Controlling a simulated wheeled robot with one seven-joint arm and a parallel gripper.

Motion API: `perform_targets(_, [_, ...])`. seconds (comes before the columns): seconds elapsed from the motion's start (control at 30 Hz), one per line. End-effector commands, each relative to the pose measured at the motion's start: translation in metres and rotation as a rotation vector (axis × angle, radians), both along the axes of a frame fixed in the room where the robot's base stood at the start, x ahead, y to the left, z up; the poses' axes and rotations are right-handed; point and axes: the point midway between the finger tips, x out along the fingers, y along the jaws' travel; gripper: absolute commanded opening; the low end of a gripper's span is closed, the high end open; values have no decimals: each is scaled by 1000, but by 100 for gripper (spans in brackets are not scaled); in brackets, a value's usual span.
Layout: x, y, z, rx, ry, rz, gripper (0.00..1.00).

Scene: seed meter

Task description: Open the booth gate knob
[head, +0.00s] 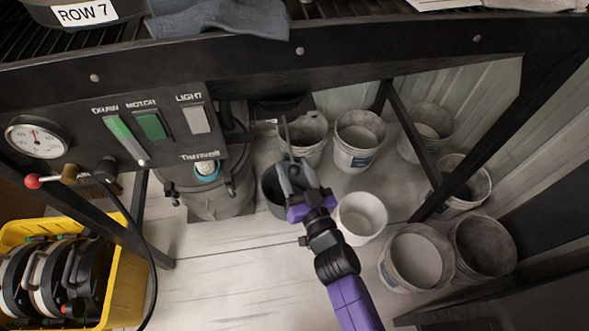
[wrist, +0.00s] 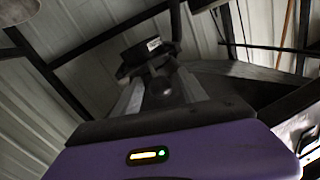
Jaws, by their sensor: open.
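A dark rounded knob (wrist: 160,88) shows in the wrist view, in line with the space between my two grey fingers. Behind it is a black fitting (wrist: 138,60) with a small white label that I cannot read. In the head view a black housing (head: 283,104) hangs under the bench's front beam, just beyond my gripper (head: 287,150). My gripper is open and points up towards that housing. The knob cannot be made out in the head view. I cannot tell whether the fingers touch it.
A black panel (head: 160,125) carries a gauge (head: 37,140), switches and a red-tipped lever (head: 33,181). A grey canister (head: 215,203) stands left of my gripper. Several buckets, including a white one (head: 361,216), stand around and right of my arm. A yellow crate (head: 125,285) is at lower left.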

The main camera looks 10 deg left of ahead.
Motion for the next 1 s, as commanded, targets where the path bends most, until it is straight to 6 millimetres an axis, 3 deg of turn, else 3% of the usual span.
perform_targets(0.1, [0,0,0,0,0,0,50])
perform_targets(0.37, [-1,0,0,0,0,0,0])
perform_targets(1.0, [-1,0,0,0,0,0,0])
